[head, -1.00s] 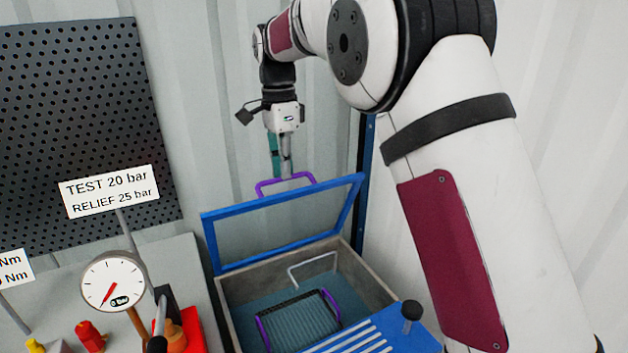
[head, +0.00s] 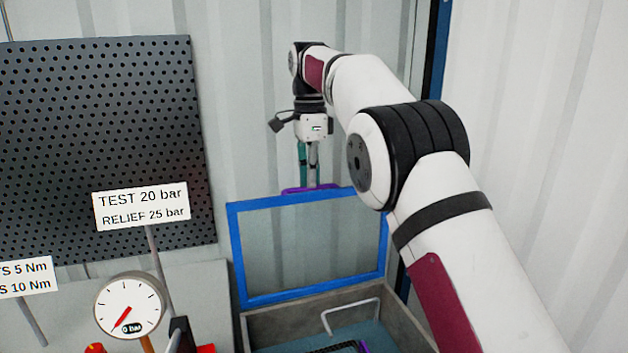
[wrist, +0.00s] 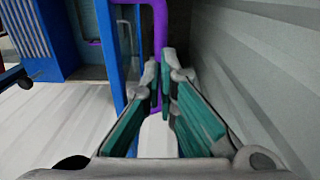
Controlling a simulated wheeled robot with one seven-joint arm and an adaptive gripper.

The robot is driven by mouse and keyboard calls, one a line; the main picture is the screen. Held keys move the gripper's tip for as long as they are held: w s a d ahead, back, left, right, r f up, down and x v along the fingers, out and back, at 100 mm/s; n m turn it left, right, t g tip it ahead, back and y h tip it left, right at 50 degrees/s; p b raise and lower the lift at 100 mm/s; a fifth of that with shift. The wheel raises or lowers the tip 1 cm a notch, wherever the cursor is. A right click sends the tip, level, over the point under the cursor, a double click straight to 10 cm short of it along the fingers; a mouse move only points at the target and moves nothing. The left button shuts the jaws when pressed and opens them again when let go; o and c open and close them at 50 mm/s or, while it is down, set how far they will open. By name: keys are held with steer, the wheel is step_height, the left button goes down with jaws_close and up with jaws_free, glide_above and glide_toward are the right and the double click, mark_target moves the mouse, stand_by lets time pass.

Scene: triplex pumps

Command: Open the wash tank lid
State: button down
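The wash tank lid (head: 310,292), a blue frame around a clear pane, stands raised and close to upright at the back of the open tank. The grey wash tank (head: 400,318) is cut off by the bottom of the head view. The lid's purple handle (head: 296,190) is at its top edge. My gripper (head: 312,184) points down at this handle, just behind the lid's top. In the wrist view my fingertips (wrist: 160,72) are close together with the purple handle bar (wrist: 160,25) between them. The blue lid frame (wrist: 112,55) shows edge-on to their left.
A ribbed wall (wrist: 250,70) runs close along the right of my gripper in the wrist view. Left of the tank are a pressure gauge (head: 129,306), a "TEST 20 bar" sign (head: 142,206) and a perforated panel (head: 100,150). A wire handle (head: 350,312) shows inside the tank.

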step_height(320, 180, down, 3)
steer(key=shift+w+a+r+g, duration=0.1)
steer(key=shift+a+g, duration=0.05)
steer(key=shift+g, duration=0.15)
steer(key=c, duration=1.7)
jaws_free()
steer(key=shift+r, duration=0.1)
steer(key=shift+w, duration=0.15)
steer(key=shift+r, duration=0.2)
